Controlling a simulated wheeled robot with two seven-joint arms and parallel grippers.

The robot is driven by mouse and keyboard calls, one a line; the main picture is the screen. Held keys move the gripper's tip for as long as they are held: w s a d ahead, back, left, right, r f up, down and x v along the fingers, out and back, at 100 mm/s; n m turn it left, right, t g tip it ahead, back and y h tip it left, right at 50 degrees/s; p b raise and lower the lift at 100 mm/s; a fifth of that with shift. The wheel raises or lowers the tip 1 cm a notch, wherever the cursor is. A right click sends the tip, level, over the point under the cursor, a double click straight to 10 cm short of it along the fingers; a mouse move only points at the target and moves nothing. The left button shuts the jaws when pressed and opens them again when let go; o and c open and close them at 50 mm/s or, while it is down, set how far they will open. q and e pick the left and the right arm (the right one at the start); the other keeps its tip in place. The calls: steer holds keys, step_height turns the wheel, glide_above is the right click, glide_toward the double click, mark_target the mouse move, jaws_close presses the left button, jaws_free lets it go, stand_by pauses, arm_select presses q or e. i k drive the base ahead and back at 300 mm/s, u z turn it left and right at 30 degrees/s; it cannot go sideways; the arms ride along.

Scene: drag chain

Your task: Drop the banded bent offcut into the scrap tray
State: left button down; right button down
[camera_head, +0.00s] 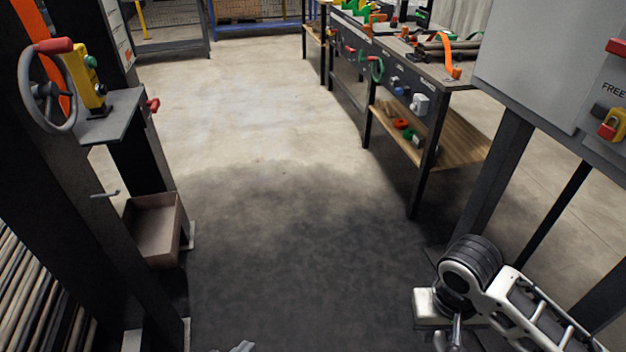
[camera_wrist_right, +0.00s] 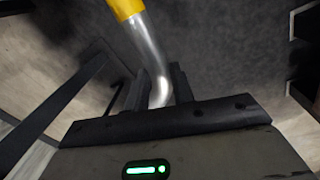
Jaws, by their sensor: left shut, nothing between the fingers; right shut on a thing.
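The banded bent offcut (camera_wrist_right: 148,45) is a silver bent tube with a yellow band at its upper end in the right wrist view. My right gripper (camera_wrist_right: 160,86) is shut on its bare metal lower end. In the head view my right arm is at the lower right, and its fingers cannot be made out clearly. A brown open-topped box, apparently the scrap tray (camera_head: 165,240), is low at the left beside a dark stand, well apart from the right arm. Only a small grey piece of my left gripper (camera_head: 240,347) shows at the bottom edge; it is shut and empty.
A dark stand with a handwheel (camera_head: 47,88) and a yellow control box (camera_head: 85,75) rises at the left. A workbench (camera_head: 420,70) with loose parts and a wooden lower shelf stands at the right, behind a grey cabinet (camera_head: 540,60). The floor between is clear.

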mark_target(160, 233)
steer(key=i, duration=3.15)
steer(key=u, duration=4.1)
steer(key=i, duration=0.5)
steer(key=z, duration=0.05)
